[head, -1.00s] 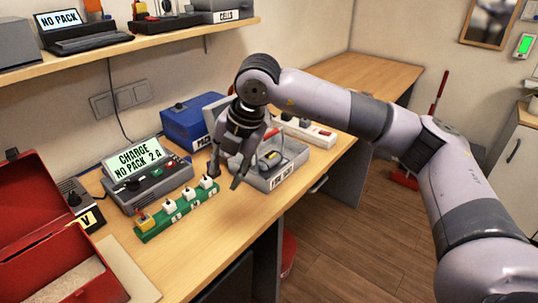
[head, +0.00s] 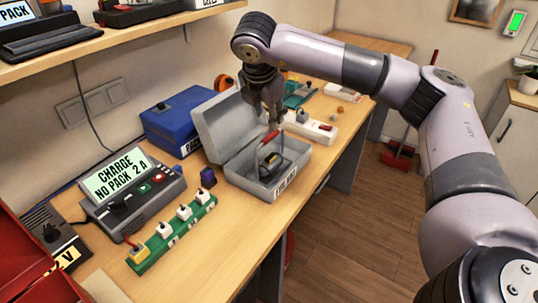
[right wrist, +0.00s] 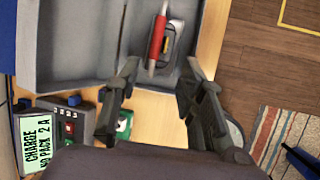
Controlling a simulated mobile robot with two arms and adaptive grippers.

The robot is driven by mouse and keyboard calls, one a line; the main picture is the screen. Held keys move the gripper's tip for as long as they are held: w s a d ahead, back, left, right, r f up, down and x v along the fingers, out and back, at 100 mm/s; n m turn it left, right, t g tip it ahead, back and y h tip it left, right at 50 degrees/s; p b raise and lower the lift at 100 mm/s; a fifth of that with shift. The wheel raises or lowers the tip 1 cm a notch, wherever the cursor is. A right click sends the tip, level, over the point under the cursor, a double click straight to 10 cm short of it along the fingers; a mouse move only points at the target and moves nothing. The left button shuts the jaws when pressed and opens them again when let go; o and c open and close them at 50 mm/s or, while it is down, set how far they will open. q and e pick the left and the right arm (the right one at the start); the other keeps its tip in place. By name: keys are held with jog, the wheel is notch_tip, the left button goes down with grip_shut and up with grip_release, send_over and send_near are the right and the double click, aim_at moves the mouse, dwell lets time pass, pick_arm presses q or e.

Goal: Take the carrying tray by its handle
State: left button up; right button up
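The carrying tray has a metal handle with a red grip (head: 270,136); the red grip also shows in the right wrist view (right wrist: 158,36). It stands inside a grey open case (head: 240,176) with a raised lid and a front label. A small dark item with yellow on it (head: 273,157) lies below the handle. My right gripper (head: 275,124) is above the handle, pointing down. In the right wrist view its two fingers (right wrist: 163,72) are apart with nothing between them, and the red grip lies ahead of them. My left gripper is out of view.
A green power strip (head: 172,234) with several white plugs and a charger (head: 133,196) stand left of the case. A blue box (head: 180,122) is behind it. A white power strip (head: 312,128) lies at its right. Bare table shows in front of the case.

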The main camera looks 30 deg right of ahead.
jog(key=p, duration=0.1)
send_over(270, 135)
jog(key=s+a, duration=0.2)
notch_tip(270, 135, down, 5)
jog(key=shift+p+x, duration=0.45)
jog(key=shift+x, duration=0.5)
jog(key=shift+d+f+p, duration=0.1)
jog(key=shift+f+p, duration=0.2)
jog(key=shift+p, duration=0.05)
jog(key=p+x, duration=0.1)
jog(key=x, duration=0.2)
jog(key=shift+w+d+f+p, duration=0.2)
jog(key=shift+f+p, duration=0.1)
jog(key=shift+p, duration=0.05)
jog(key=shift+w+d+f, duration=0.1)
jog(key=shift+w+f, duration=0.05)
jog(key=shift+f, duration=0.25)
pick_arm(q)
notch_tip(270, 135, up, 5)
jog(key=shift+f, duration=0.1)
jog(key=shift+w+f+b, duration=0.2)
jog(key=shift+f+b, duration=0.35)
jog(key=shift+b, duration=0.05)
pick_arm(e)
jog(key=shift+f, duration=0.2)
grip_shut()
